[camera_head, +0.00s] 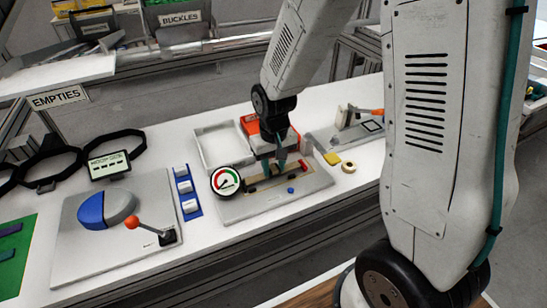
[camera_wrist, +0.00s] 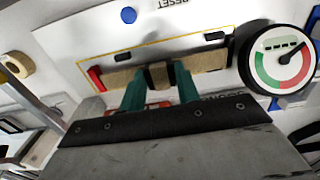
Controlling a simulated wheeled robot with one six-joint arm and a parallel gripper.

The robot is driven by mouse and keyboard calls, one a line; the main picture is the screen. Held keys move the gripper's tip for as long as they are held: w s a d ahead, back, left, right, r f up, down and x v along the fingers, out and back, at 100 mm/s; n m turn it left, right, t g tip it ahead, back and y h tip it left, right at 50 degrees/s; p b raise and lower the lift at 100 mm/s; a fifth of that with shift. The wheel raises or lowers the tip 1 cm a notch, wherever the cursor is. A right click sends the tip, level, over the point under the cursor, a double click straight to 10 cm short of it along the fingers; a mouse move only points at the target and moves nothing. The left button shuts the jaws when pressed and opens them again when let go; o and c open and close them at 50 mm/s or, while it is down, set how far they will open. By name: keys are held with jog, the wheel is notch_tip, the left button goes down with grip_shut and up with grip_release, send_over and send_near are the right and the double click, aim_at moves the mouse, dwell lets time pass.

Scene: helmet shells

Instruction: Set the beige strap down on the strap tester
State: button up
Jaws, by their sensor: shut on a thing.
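The strap tester (camera_head: 262,207) is a grey plate with a round red, white and green dial (camera_head: 226,181) at its left end and a small blue button (camera_head: 291,190). In the wrist view the tester plate (camera_wrist: 80,40) has a yellow outlined area, a red piece (camera_wrist: 96,78) and a RESET label. My gripper (camera_wrist: 160,80), with teal fingers, is shut on the beige strap (camera_wrist: 210,60). The strap lies lengthwise within the yellow outline, low over or on the plate; I cannot tell if it touches. The fingers hide part of it. In the head view my gripper (camera_head: 279,165) points down.
A white tray (camera_head: 219,146) and a red box (camera_head: 250,124) stand behind the tester. A tape roll (camera_head: 348,166) lies to its right. Blue-and-white switches (camera_head: 184,182) and a lever panel (camera_head: 82,252) with an orange knob are on the left.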

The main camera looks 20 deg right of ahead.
jog(key=shift+f, duration=0.75)
dwell(0.3)
jog(key=o, duration=1)
jog(key=shift+o, duration=0.2)
jog(key=shift+r, duration=0.1)
notch_tip(320, 180, up, 8)
jog(key=shift+f, duration=0.2)
jog(key=s+d+r, duration=0.1)
jog(key=s+r, duration=0.7)
jog(key=s, duration=0.3)
jog(key=s+d+r+t, duration=0.1)
jog(key=s+d+r, duration=0.1)
jog(key=s+r, duration=0.6)
jog(key=s, duration=0.3)
jog(key=shift+r, duration=0.25)
